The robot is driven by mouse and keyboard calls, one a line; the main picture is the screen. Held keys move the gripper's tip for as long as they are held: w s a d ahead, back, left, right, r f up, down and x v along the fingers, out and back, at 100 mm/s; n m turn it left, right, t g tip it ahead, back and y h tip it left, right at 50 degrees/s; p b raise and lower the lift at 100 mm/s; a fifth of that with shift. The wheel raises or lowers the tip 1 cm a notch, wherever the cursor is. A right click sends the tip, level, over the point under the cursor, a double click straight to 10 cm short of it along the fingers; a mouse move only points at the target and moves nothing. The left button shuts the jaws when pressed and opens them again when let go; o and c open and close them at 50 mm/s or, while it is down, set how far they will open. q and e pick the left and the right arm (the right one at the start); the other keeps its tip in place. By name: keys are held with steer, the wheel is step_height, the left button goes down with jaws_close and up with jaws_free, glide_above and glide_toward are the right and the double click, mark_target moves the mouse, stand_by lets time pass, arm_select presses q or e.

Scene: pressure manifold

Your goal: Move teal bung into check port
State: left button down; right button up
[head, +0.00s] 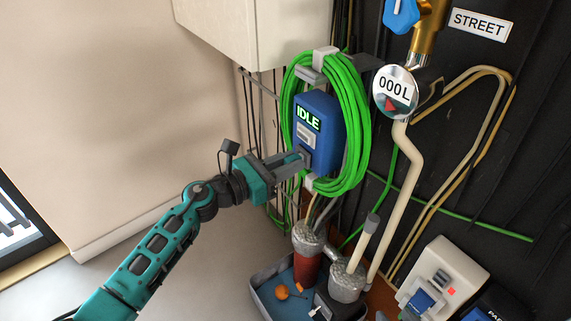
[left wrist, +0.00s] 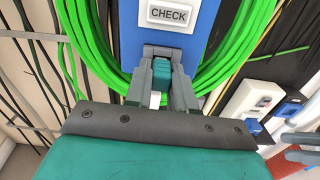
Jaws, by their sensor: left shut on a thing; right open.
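My left gripper (head: 301,160) reaches in from the left to the lower front of the blue box (head: 327,118), which shows IDLE. In the left wrist view its grey fingers (left wrist: 163,82) are shut on the teal bung (left wrist: 163,70), just below the CHECK label (left wrist: 170,14). The check port itself is hidden behind the bung and fingers. I cannot tell whether the bung is inside it or only in front of it.
A coiled green hose (head: 357,110) surrounds the blue box. A round 000L gauge (head: 395,91) and pale pipes (head: 411,165) are to its right. Below stand a blue-grey tray (head: 266,298), two metal-topped containers and a white socket unit (head: 446,275). The left side is open.

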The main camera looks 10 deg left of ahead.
arm_select(q)
steer(key=c, duration=0.9)
jaws_free()
steer(key=shift+o, duration=0.2)
